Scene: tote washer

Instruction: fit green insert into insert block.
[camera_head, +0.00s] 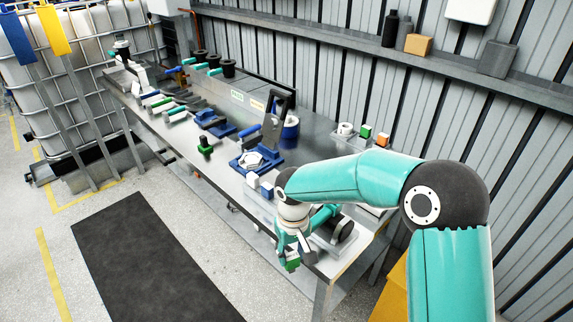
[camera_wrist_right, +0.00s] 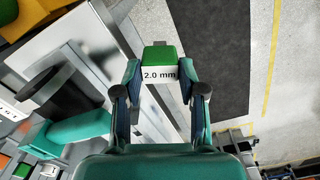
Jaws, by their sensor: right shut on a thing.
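My left gripper is not in view.
The steel bench (camera_head: 222,160) holds a blue fixture (camera_head: 255,162), a small green part (camera_head: 205,146), blue-and-white cubes (camera_head: 266,189) and several tools. My right arm spans the bench's near end. A shelf (camera_head: 330,37) runs along the wall. The floor with a dark mat (camera_head: 145,260) is clear.

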